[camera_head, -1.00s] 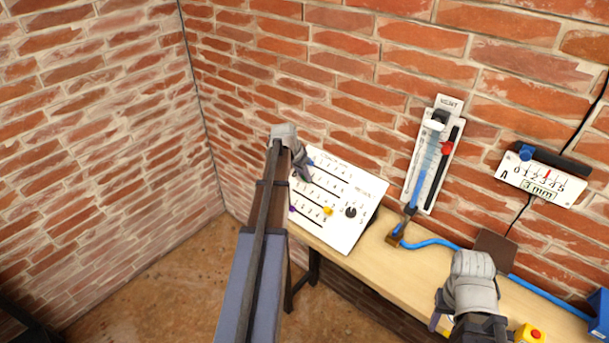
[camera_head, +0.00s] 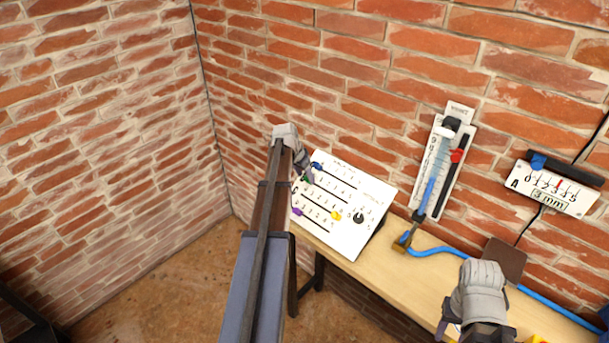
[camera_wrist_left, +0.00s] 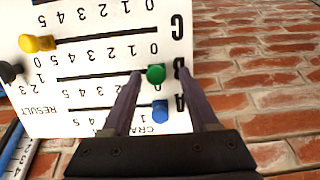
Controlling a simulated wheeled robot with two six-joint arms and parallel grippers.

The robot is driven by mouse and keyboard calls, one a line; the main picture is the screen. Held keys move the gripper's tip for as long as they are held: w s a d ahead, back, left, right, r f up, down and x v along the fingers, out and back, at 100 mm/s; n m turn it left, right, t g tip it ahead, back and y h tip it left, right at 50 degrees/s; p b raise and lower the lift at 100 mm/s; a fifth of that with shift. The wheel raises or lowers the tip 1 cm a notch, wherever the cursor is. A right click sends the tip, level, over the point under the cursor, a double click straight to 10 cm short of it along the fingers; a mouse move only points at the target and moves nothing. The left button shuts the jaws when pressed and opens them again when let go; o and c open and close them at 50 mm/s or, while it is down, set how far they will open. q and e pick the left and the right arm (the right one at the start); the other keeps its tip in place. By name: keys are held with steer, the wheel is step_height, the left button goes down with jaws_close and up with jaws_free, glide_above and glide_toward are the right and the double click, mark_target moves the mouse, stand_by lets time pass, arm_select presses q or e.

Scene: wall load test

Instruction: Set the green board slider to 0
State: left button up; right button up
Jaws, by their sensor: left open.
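The white slider board (camera_head: 345,235) leans on the bench by the brick wall. Its green slider (camera_wrist_left: 155,73) sits on row B, at the end of its slot by the letter and the 0 end; the exact reading is hard to tell. My left gripper (camera_wrist_left: 160,75) is open, with its fingertips on either side of the green knob, the left finger closest to it. In the head view the left gripper (camera_head: 308,172) is over the board's upper left edge, partly hiding it. My right gripper (camera_head: 448,327) is at the lower right, away from the board; its fingers are mostly hidden.
A blue slider (camera_wrist_left: 160,110) is close to the green one, and a yellow slider (camera_wrist_left: 38,43) is farther along. A purple slider (camera_head: 297,211) and a dark dial (camera_head: 358,216) are also on the board. A gauge panel (camera_head: 428,170) and a 3 mm display (camera_head: 552,190) are to the right.

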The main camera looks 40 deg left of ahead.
arm_select(q)
steer(key=shift+r, duration=0.1)
steer(key=p+v, duration=0.7)
steer(key=shift+r, duration=0.3)
steer(key=shift+s, duration=0.1)
